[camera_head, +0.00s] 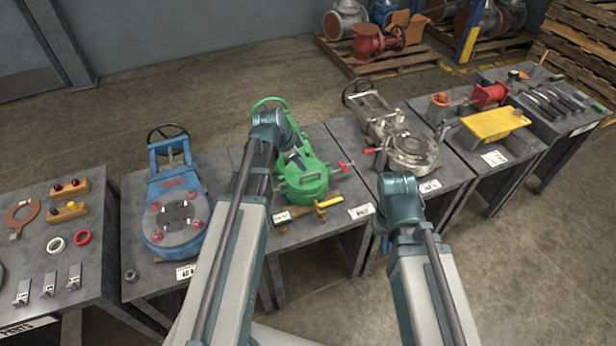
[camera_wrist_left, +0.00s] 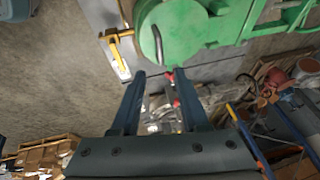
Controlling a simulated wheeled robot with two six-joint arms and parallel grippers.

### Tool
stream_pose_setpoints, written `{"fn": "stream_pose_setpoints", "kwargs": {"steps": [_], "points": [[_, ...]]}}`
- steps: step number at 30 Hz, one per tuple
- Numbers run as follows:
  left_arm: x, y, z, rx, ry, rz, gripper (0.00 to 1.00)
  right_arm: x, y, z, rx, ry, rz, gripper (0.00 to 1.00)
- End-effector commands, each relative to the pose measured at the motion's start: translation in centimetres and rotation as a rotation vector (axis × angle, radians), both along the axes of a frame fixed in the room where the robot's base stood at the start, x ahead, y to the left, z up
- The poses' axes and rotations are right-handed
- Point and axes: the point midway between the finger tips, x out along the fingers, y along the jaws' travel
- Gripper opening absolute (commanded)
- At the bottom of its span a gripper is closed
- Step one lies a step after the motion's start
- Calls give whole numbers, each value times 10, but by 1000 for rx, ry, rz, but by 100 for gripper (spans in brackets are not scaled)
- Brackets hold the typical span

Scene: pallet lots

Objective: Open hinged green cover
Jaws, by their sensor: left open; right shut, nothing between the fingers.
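The green valve stands on the middle table, and its round green cover (camera_head: 303,182) lies flat at the near end, with a bar handle on top. In the left wrist view the green cover (camera_wrist_left: 165,48) fills the top middle, with its curved handle (camera_wrist_left: 158,45) in sight. My left gripper (camera_head: 298,158) is over the green valve, its fingers partly hidden by my arm. In the left wrist view it (camera_wrist_left: 160,80) is open and empty, apart from the cover. My right gripper (camera_head: 384,243) is shut and empty in front of the tables, mostly hidden by its wrist.
A red-tipped lever (camera_head: 345,167) sticks out right of the cover. A blue valve (camera_head: 172,205) stands left and a grey metal valve (camera_head: 408,150) right. A yellow plate (camera_head: 494,124) is further right.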

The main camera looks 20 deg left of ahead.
Motion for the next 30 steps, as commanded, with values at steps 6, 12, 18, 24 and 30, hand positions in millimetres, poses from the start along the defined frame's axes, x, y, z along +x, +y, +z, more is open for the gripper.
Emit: {"fn": "stream_pose_setpoints", "kwargs": {"steps": [6, 12, 18, 24, 30], "points": [[15, -7, -40, 1, 0, -2, 45, 0, 0, -40, 0, 0, 0, 0], [27, -12, -68, 0, 0, -1, 45, 0, 0, -68, 0, 0, 0, 0], [34, -16, -83, 1, -1, -1, 45, 0, 0, -83, 0, 0, 1, 0], [35, -17, -84, 1, -1, 0, 45, 0, 0, -84, 0, 0, 1, 0], [35, -17, -84, 0, 0, 0, 34, 0, 0, -84, 0, 0, 1, 0]]}}
